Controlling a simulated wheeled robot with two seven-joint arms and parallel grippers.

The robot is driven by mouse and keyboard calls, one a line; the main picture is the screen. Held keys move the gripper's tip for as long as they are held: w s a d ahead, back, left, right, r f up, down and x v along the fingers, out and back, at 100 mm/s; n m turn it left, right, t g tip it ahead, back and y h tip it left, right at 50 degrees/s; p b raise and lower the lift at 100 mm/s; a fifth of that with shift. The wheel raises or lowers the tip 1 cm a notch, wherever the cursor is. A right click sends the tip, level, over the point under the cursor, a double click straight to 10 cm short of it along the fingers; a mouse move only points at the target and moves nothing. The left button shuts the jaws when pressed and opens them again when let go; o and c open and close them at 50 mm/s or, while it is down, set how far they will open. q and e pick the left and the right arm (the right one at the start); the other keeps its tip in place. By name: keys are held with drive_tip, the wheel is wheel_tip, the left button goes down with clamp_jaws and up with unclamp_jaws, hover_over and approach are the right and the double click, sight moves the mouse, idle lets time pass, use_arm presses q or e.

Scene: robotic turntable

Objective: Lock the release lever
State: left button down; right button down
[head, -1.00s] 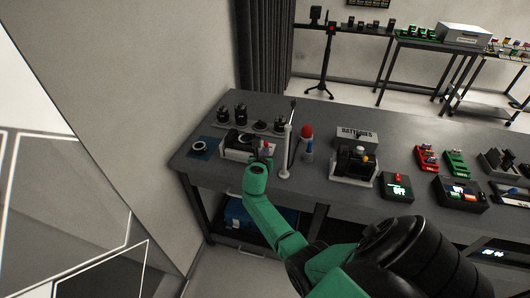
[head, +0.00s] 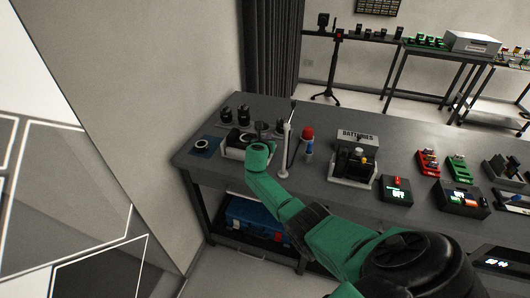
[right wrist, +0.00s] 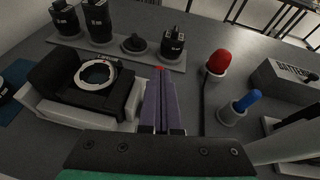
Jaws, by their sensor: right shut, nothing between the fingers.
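A black camera body (right wrist: 72,84) with a round silver lens mount (right wrist: 98,73) sits in a white cradle (right wrist: 80,119), left of my right gripper in the right wrist view. In the head view the cradle (head: 231,153) stands near the table's left end. My right gripper (right wrist: 158,78) is shut and empty, its fingers beside the cradle's right end. A small red spot shows at the fingertips; I cannot tell if it belongs to a release lever. No lever is clearly visible. My left gripper is not in view.
Black lenses (right wrist: 172,44) stand on a grey strip behind the camera. A red-topped lamp (right wrist: 219,63) and a blue-topped piece (right wrist: 247,101) stand right of the gripper. A white post (head: 284,150) stands close to my wrist. A batteries box (head: 357,140) is farther right.

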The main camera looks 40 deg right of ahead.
drive_tip(key=shift+w+d, duration=0.15)
drive_tip(key=shift+d, duration=0.15)
drive_tip(key=shift+r, duration=0.1)
drive_tip(key=shift+r+p, duration=0.8)
drive_tip(key=shift+r, duration=0.05)
